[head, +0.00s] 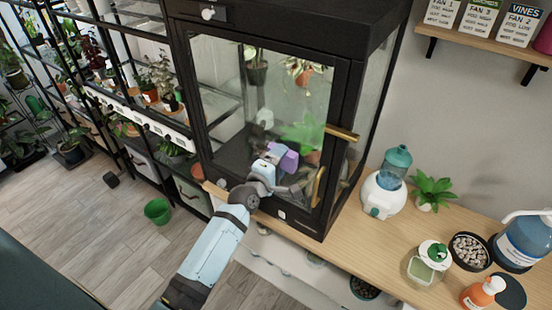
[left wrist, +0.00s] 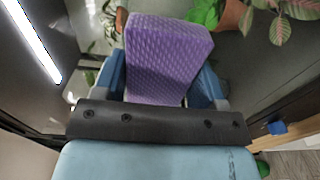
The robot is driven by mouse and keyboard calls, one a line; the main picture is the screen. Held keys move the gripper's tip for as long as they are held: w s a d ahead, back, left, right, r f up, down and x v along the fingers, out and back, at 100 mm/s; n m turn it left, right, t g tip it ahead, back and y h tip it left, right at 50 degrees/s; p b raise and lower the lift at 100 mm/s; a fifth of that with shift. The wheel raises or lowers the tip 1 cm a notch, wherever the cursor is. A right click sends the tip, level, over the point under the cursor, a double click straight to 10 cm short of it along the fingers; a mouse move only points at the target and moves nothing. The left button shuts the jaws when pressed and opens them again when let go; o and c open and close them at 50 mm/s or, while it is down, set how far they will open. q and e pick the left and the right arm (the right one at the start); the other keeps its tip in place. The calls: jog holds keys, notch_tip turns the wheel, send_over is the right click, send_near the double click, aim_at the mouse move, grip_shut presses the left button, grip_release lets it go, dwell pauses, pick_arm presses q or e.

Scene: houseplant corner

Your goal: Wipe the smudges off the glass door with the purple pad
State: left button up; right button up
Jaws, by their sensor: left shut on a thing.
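The glass door (head: 222,75) is the black-framed front of the tall plant cabinet, with plants showing behind it. My left gripper (head: 272,160) is in front of the lower part of the door. It is shut on the purple pad (head: 289,158). In the left wrist view, the textured purple pad (left wrist: 168,50) sits between the two blue fingers and sticks out past them. The pad is at or close to the glass; I cannot tell if it touches. I cannot clearly tell smudges from reflections on the glass. My right gripper is not in view.
Brass handles (head: 342,133) stick out at the door's right side. A wooden bench (head: 390,235) to the right holds a humidifier (head: 384,190), a small plant (head: 433,190), a pebble bowl (head: 470,249) and bottles. Plant shelves (head: 140,115) stand left. A green pot (head: 158,211) is on the floor.

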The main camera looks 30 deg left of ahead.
aim_at(292, 166)
pick_arm(q)
jog(key=shift+s+d, duration=0.2)
jog(key=shift+d, duration=1.8)
jog(key=shift+a, duration=0.1)
jog(key=shift+w+a, duration=0.15)
jog(key=shift+a, duration=0.8)
jog(key=shift+w+a+b, duration=0.15)
jog(key=shift+a+b, duration=0.05)
jog(key=shift+a, duration=1.4)
jog(key=shift+w+a+b, duration=0.1)
jog(key=shift+a+b, duration=0.1)
jog(key=shift+a, duration=1.35)
jog(key=shift+w+a+b, duration=0.15)
jog(key=shift+a+b, duration=0.3)
jog(key=shift+a, duration=1.5)
